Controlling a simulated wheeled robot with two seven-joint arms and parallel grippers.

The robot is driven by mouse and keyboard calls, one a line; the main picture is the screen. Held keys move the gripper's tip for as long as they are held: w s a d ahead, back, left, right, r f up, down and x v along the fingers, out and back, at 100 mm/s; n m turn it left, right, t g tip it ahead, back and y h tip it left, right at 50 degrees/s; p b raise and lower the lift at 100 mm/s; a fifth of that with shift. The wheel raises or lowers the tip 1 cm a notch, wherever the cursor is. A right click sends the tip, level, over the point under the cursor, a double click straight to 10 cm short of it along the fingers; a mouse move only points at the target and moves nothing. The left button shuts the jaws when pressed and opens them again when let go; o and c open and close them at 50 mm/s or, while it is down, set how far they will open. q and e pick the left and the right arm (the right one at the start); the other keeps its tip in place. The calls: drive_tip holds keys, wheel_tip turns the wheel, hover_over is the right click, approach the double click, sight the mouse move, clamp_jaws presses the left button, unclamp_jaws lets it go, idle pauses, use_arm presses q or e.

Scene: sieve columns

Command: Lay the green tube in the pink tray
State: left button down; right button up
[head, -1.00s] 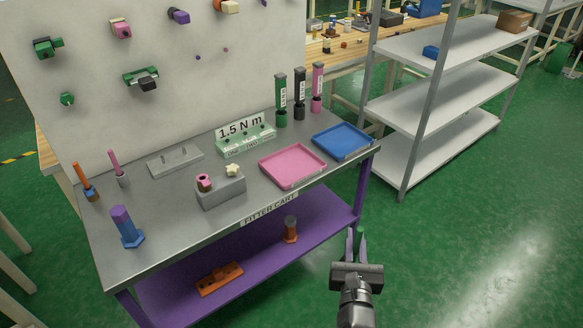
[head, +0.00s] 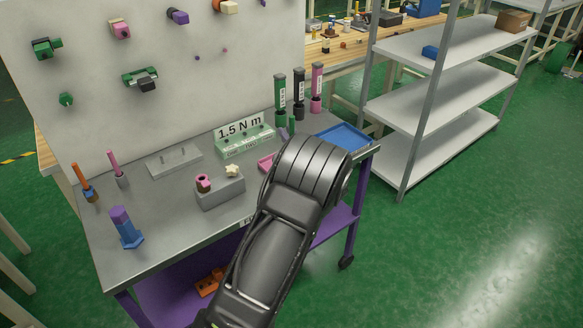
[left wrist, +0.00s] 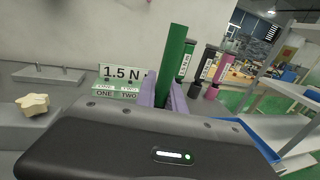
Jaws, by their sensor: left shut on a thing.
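My left gripper (head: 288,132) is shut on a green tube (head: 291,122) above the back part of the cart top. In the left wrist view the green tube (left wrist: 173,62) stands up, slightly tilted, between the purple fingers of the gripper (left wrist: 164,92). The pink tray (head: 264,162) shows only at its left corner in the head view; my arm hides the rest. The tray is not clearly visible in the left wrist view. My right gripper is not in view.
A blue tray (head: 345,136) lies at the right end of the cart. Labelled green (head: 281,92), black (head: 299,88) and pink (head: 317,84) upright holders stand behind. A green 1.5 N m block (head: 243,142) and a grey block (head: 219,192) with a star knob stand left of my arm.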

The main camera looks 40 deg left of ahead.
use_arm(q)
drive_tip(key=shift+s+a+r, duration=0.1)
drive_tip(key=shift+a+r, duration=0.15)
drive_tip(key=shift+a, duration=0.2)
drive_tip(key=shift+f, duration=0.1)
drive_tip(key=shift+f, duration=3.05)
wheel_tip(320, 180, down, 3)
drive_tip(key=shift+p, duration=0.45)
drive_tip(key=shift+f, duration=0.4)
